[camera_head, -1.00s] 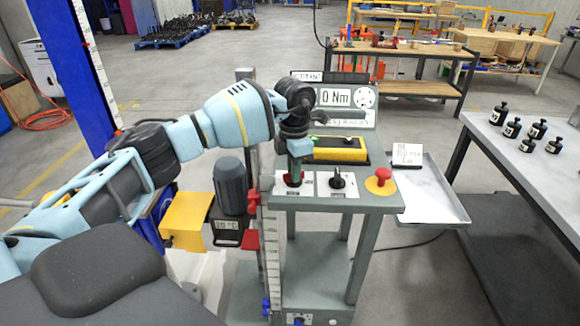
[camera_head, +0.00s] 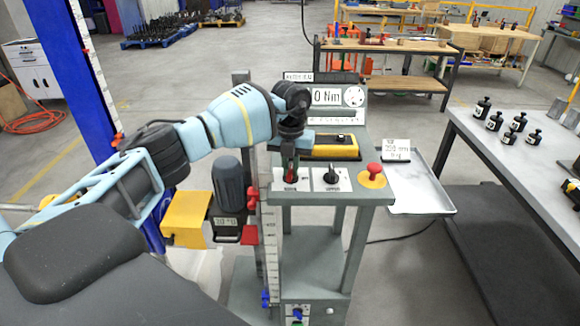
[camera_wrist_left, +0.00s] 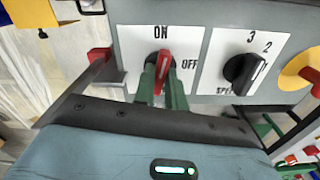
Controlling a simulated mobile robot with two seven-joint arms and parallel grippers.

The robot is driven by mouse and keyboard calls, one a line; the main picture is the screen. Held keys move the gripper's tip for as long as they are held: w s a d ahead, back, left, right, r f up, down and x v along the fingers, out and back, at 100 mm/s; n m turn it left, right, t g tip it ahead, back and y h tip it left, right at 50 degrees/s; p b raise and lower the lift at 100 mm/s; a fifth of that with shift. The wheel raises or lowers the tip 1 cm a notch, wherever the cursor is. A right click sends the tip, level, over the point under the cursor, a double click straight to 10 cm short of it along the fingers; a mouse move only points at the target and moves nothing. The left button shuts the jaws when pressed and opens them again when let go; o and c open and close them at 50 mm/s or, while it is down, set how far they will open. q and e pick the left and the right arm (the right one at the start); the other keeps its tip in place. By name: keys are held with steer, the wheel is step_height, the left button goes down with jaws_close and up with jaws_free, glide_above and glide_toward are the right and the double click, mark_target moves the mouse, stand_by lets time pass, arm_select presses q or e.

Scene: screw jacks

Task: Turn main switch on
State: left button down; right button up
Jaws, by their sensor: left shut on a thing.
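The main switch is a red handle on a dark round base, on a white plate marked ON and OFF. In the left wrist view the red handle (camera_wrist_left: 163,68) stands nearly upright in the picture, in line with ON. My left gripper (camera_wrist_left: 160,85) has its green fingers on either side of the handle and is shut on it. In the head view the left gripper (camera_head: 290,172) reaches down onto the switch panel and partly hides the red handle (camera_head: 291,175). My right gripper is in neither view.
A black speed knob (camera_head: 331,176) and a red mushroom button (camera_head: 374,169) sit right of the switch. A grey tray (camera_head: 425,190) juts out at the right.

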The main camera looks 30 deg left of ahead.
mark_target(291, 170)
arm_select(q)
steer(key=shift+n, duration=1.1)
steer(key=c, duration=1.4)
jaws_free()
steer(key=shift+c, duration=0.2)
steer(key=shift+r, duration=3.9)
